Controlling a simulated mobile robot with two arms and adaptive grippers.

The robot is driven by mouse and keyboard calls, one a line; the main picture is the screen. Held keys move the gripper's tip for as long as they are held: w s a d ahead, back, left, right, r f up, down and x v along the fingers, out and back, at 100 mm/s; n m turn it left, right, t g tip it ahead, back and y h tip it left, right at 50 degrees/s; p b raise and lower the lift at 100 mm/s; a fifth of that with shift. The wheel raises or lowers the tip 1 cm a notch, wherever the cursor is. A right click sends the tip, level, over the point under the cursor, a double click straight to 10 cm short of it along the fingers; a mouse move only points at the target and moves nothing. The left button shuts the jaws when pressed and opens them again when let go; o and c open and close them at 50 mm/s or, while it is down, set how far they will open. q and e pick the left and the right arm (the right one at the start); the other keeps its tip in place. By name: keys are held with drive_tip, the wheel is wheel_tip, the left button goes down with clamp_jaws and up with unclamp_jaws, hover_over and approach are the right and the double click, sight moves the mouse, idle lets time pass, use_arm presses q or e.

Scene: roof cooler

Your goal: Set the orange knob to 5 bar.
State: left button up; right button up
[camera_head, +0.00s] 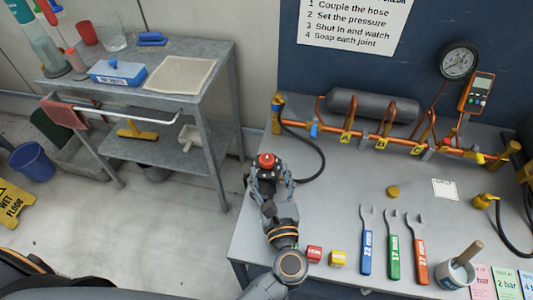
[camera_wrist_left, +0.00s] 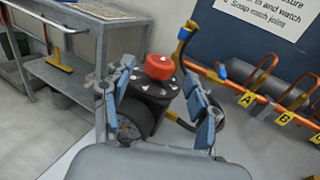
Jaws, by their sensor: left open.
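The orange knob (camera_head: 266,160) looks red-orange and sits on top of a black body at the bench's left edge. In the left wrist view the knob (camera_wrist_left: 160,66) stands on the black body (camera_wrist_left: 150,98), which has small white marks around the knob. No setting can be read. My left gripper (camera_head: 269,180) is open, with the knob between its spread fingers in the picture. In the left wrist view its blue-padded fingers (camera_wrist_left: 158,92) lie either side of the body. I cannot tell whether they touch it. My right gripper is not in view.
An orange pipe manifold (camera_head: 400,142) with yellow tags runs along the bench's back, below a round gauge (camera_head: 459,60). A black hose (camera_head: 318,150) curves near my gripper. A trolley (camera_head: 205,88) stands left.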

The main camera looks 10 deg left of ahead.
sight(268, 166)
use_arm(q)
drive_tip(key=x, duration=0.4)
drive_tip(key=shift+r+p, duration=0.1)
drive_tip(key=shift+p, duration=0.3)
drive_tip(key=shift+w+a, duration=0.1)
drive_tip(key=shift+w, duration=0.25)
drive_tip(key=c, duration=1.2)
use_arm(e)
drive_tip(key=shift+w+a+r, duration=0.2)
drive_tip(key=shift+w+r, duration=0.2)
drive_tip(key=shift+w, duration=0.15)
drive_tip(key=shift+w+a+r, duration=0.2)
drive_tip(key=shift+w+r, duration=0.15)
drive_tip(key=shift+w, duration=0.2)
